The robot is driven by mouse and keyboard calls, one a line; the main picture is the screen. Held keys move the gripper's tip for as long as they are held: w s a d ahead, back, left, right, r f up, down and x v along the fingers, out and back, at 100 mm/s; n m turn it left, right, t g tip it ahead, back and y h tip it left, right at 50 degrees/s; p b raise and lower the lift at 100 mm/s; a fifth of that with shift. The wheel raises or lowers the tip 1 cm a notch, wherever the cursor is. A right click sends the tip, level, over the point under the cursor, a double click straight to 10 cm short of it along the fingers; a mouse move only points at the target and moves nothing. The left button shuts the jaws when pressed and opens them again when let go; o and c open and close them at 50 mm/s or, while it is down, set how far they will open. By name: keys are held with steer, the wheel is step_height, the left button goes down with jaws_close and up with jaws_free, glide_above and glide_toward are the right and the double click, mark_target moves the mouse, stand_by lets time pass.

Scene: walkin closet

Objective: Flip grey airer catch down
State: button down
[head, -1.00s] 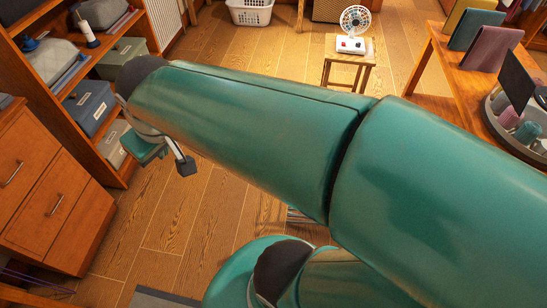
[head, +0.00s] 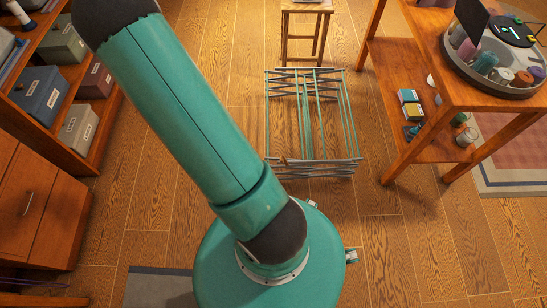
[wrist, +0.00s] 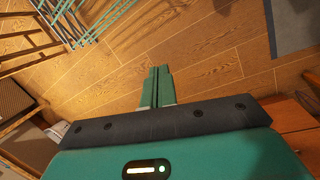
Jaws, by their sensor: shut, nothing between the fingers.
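The airer (head: 312,120), a low folding rack with teal rods and grey crossed slats, stands on the floor in the middle of the head view. Part of it shows at the top left of the wrist view (wrist: 88,18). I cannot make out the grey catch on it; it is too small or hidden. My gripper (wrist: 158,72) shows in the wrist view with its two teal fingers together and nothing between them. It is over bare floor, apart from the airer. My gripper is outside the head view.
A wooden stool (head: 305,38) stands behind the airer. The floor right of the airer is partly clear.

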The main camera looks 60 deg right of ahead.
steer(key=s+d+f+n+g, duration=0.1)
steer(key=s+d+f, duration=0.2)
steer(key=f, duration=0.9)
steer(key=s+d+f+n+g, duration=0.1)
steer(key=s+d+f, duration=0.3)
steer(key=s+f, duration=0.5)
steer(key=s+d+f+n+g, duration=0.1)
steer(key=s+d+f, duration=0.3)
steer(key=f, duration=1.1)
steer(key=s+g, duration=0.1)
steer(key=s, duration=0.1)
steer(key=shift+s+n+g, duration=0.3)
steer(key=shift+n, duration=0.1)
steer(key=shift+d, duration=0.1)
steer(key=s+d+f, duration=0.4)
steer(key=s+f, duration=0.3)
steer(key=s, duration=0.1)
steer(key=shift+s+d, duration=0.1)
steer(key=shift+s, duration=0.05)
